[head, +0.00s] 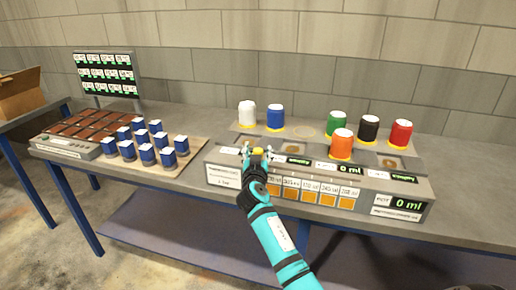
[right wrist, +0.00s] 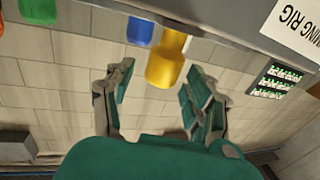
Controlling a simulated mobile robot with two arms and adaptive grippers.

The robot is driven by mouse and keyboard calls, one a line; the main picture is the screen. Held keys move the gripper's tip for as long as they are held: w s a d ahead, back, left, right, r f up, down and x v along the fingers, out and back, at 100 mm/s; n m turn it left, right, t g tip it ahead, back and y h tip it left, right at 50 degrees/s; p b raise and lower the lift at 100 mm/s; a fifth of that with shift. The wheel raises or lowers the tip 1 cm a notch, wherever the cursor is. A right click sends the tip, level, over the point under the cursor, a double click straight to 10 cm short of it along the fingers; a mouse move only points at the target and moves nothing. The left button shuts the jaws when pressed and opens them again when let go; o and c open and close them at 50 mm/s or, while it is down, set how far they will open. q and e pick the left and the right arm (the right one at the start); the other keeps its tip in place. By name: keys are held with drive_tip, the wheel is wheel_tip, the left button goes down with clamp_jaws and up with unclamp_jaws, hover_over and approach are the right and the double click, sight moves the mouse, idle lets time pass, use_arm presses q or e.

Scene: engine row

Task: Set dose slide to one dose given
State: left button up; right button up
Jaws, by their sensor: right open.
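A grey rig (head: 415,192) on the bench has several displays, two reading 0 ml, and a row of orange squares along its front. A small yellow knob (head: 258,150) shows at its left part; I cannot tell for sure that it is the dose slide's handle. My right gripper (head: 257,156) is at this knob, open. In the right wrist view the yellow knob (right wrist: 167,62) shows between and beyond the two spread fingers (right wrist: 158,78), apart from both. The gripper hides part of the rig. The slide's setting cannot be read. My left gripper is not in view.
White (head: 247,113), blue (head: 275,118), green (head: 335,122), orange (head: 341,144), black (head: 368,128) and red (head: 401,133) capped containers stand on the rig. Blue-sided blocks (head: 147,155) and a brown-topped tray (head: 92,128) are left, before a status board (head: 105,73).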

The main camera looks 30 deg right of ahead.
drive_tip(key=shift+w+d, duration=0.3)
drive_tip(key=shift+w, duration=0.1)
clamp_jaws()
drive_tip(key=shift+d+f, duration=0.1)
drive_tip(key=shift+f, duration=0.1)
idle(0.3)
